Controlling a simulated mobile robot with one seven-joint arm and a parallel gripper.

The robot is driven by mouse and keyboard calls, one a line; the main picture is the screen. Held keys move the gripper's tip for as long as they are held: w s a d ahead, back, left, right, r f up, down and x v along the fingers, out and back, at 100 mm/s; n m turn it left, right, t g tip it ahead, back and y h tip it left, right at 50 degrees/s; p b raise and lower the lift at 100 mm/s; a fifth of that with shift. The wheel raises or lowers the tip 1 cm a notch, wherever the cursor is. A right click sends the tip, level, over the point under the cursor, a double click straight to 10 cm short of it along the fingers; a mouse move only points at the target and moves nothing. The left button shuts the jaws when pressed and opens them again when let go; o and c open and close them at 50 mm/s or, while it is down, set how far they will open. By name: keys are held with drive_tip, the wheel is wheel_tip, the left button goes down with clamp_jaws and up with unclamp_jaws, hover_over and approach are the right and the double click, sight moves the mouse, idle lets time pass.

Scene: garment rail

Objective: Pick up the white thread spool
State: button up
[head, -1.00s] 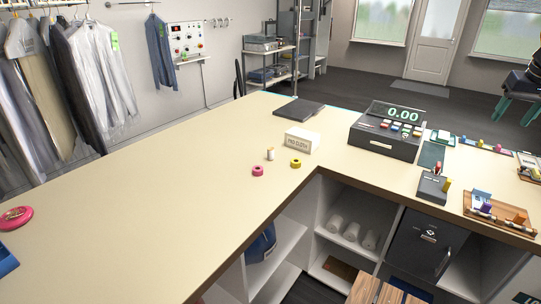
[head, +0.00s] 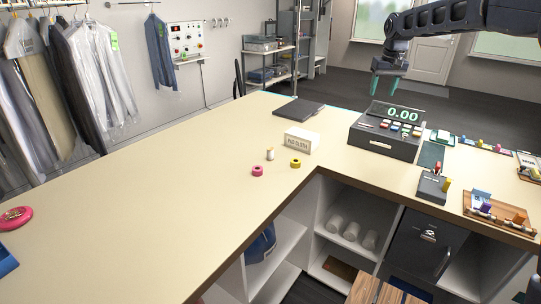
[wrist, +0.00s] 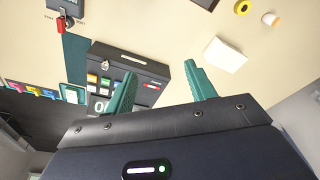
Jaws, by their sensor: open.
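The white thread spool (head: 270,154) stands upright on the beige counter (head: 150,190), near the counter's inner corner. It also shows at the top right of the wrist view (wrist: 271,19), small and partly tan. My gripper (head: 388,84) has green fingers and hangs above the far side of the counter, over the cash register area and well right of the spool. In the wrist view my gripper (wrist: 160,95) has its fingers spread wide with nothing between them.
The cash register (head: 385,132) and a dark folder (head: 298,110) are farther back.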

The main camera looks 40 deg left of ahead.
drive_tip(key=a+f+n, duration=0.1)
drive_tip(key=a+f, duration=0.4)
drive_tip(key=a, duration=0.7)
drive_tip(key=n+g+h, duration=0.1)
drive_tip(key=n, duration=0.2)
hover_over(270, 148)
drive_tip(key=f, duration=1.1)
drive_tip(key=d+f, duration=0.1)
drive_tip(key=f, duration=0.5)
drive_tip(key=shift+w, duration=0.2)
drive_tip(key=shift+s+a+f, duration=0.3)
drive_tip(key=shift+a+f, duration=0.05)
drive_tip(key=shift+f, duration=5.35)
drive_tip(key=c, duration=1)
drive_tip(key=shift+r, duration=0.15)
